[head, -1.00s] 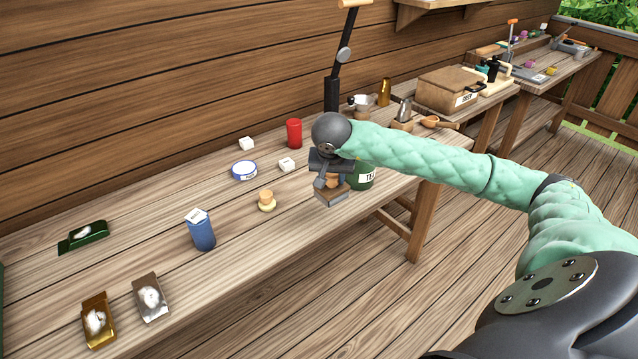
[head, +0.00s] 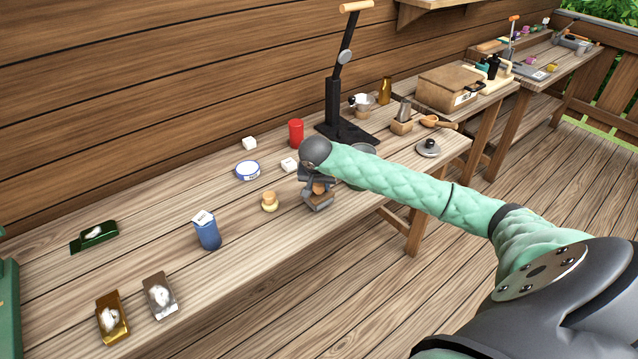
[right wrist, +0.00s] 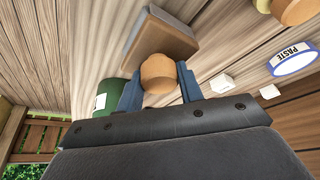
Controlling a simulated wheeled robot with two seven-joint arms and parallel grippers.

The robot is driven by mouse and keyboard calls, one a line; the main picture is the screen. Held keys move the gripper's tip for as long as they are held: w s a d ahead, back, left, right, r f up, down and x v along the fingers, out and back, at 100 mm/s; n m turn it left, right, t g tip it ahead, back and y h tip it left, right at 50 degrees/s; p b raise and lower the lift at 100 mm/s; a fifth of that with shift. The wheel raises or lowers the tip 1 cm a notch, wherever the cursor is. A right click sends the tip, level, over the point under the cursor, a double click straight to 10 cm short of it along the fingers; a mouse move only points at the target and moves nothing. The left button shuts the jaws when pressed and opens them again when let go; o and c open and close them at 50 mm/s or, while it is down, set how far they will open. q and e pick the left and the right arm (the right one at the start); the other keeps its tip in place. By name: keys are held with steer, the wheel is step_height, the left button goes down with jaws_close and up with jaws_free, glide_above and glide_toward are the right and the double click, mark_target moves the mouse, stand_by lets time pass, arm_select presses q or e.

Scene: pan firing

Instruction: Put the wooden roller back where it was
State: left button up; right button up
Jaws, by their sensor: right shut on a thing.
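The wooden roller (right wrist: 165,32), a flat wooden block with a grey underside and a round tan knob, is in my right gripper (right wrist: 159,80). In the right wrist view the two blue-grey fingers are shut on either side of the knob. In the head view my right gripper (head: 317,183) holds the roller (head: 318,201) near the front edge of the workbench (head: 262,262), right of a small cork-topped jar (head: 269,201). I cannot tell whether the block touches the bench. My left gripper is not in view.
A white cube (head: 289,164), a round paste tin (head: 247,171) and a red can (head: 296,132) stand behind. A green tin (right wrist: 108,98) is close beside the gripper. Bare bench lies between the jar and the roller.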

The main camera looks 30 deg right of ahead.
steer(key=shift+f, duration=0.35)
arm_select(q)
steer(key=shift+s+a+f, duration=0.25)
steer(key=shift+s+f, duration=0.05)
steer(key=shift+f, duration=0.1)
arm_select(e)
steer(key=shift+f, duration=0.1)
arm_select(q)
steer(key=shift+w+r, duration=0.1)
